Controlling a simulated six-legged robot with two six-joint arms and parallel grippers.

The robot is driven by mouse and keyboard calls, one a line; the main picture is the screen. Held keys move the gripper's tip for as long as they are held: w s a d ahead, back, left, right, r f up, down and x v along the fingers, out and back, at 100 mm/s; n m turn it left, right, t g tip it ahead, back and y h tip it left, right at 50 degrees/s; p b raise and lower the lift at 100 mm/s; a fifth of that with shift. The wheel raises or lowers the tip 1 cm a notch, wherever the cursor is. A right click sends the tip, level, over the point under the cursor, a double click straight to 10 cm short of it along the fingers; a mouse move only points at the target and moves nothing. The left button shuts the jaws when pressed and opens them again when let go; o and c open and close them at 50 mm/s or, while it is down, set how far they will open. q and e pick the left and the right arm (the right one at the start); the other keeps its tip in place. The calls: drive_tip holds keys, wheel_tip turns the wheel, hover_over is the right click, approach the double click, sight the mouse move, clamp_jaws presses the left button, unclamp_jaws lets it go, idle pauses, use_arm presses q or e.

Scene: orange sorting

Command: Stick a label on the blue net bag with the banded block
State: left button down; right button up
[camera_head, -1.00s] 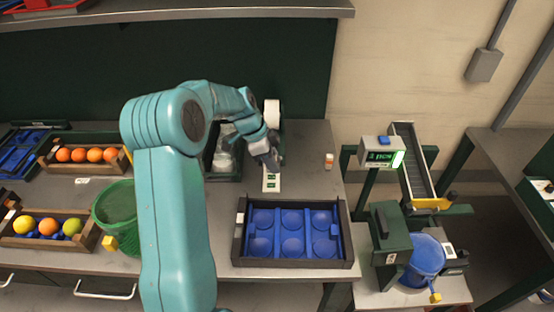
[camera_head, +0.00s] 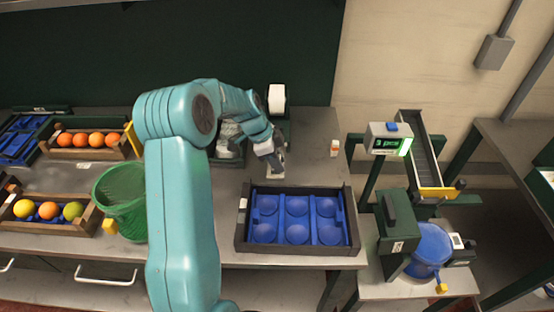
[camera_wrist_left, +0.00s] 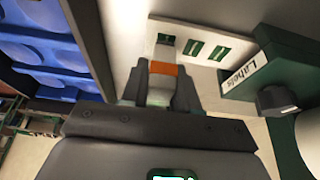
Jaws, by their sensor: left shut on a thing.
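My left gripper (camera_head: 272,158) is shut on the banded block (camera_wrist_left: 163,69), which is pale with an orange band. In the wrist view the block's end is over the white label card (camera_wrist_left: 207,38), which bears green labels; I cannot tell whether it touches. In the head view the card (camera_head: 279,174) is partly hidden under the gripper. The blue net bag (camera_head: 430,246) is at the stand on the right, with a yellow tag (camera_head: 441,288) at its lower end. My right gripper is not in view.
A dark tray with blue cups (camera_head: 242,225) lies in front of the gripper. A dark green box marked Labels (camera_wrist_left: 264,66) is beside the card. A small white and orange thing (camera_head: 334,149) stands to the right. A green net bag (camera_head: 122,205) and orange crates (camera_head: 84,153) are at left.

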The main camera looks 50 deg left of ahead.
use_arm(q)
drive_tip(key=shift+a, duration=0.1)
idle(0.4)
drive_tip(key=shift+f+b, duration=0.45)
drive_tip(key=shift+f+b, duration=0.2)
drive_tip(key=shift+b, duration=0.3)
idle(1.7)
drive_tip(key=shift+r, duration=0.15)
